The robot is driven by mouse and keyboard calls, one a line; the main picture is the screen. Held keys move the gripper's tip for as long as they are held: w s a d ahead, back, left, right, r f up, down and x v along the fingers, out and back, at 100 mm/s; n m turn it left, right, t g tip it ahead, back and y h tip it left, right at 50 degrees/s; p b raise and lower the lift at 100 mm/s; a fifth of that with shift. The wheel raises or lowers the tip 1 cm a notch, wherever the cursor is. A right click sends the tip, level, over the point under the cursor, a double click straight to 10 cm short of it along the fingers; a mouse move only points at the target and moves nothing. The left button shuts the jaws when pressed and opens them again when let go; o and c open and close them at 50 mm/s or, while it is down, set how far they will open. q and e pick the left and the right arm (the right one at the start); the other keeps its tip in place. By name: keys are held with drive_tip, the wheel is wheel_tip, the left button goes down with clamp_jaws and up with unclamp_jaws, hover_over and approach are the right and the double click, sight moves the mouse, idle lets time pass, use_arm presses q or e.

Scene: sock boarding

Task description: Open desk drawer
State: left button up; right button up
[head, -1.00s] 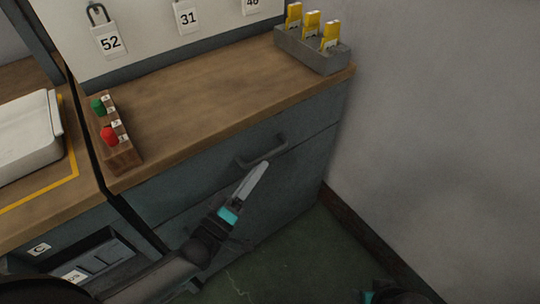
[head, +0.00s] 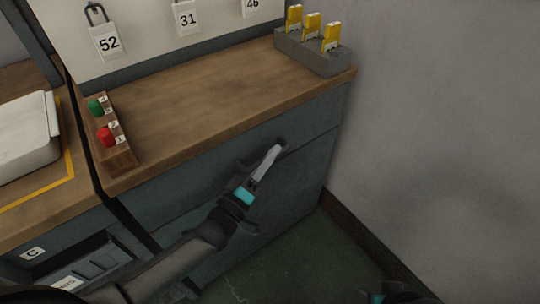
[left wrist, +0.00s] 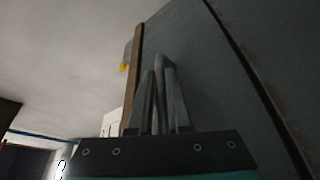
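The desk drawer (head: 190,185) is the dark grey-blue front under the wooden top, and it looks shut. Its dark bar handle (head: 242,164) is partly covered by my left gripper (head: 273,153). The fingertips overlap the handle's right part in the head view. In the left wrist view, the fingers (left wrist: 157,75) stand close together by the grey front (left wrist: 215,75). I cannot tell whether they grip the bar. Only a small dark and teal part of my right gripper (head: 385,296) shows at the bottom edge, and its fingers cannot be made out.
On the desk top (head: 200,105) are a wooden block with green and red pieces (head: 117,150) and a grey holder with yellow items (head: 310,55). A white tray (head: 25,140) lies at left. A grey wall (head: 440,120) bounds the right. The floor (head: 300,255) below is clear.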

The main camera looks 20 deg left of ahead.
use_arm(q)
clamp_jaws()
idle(1.0)
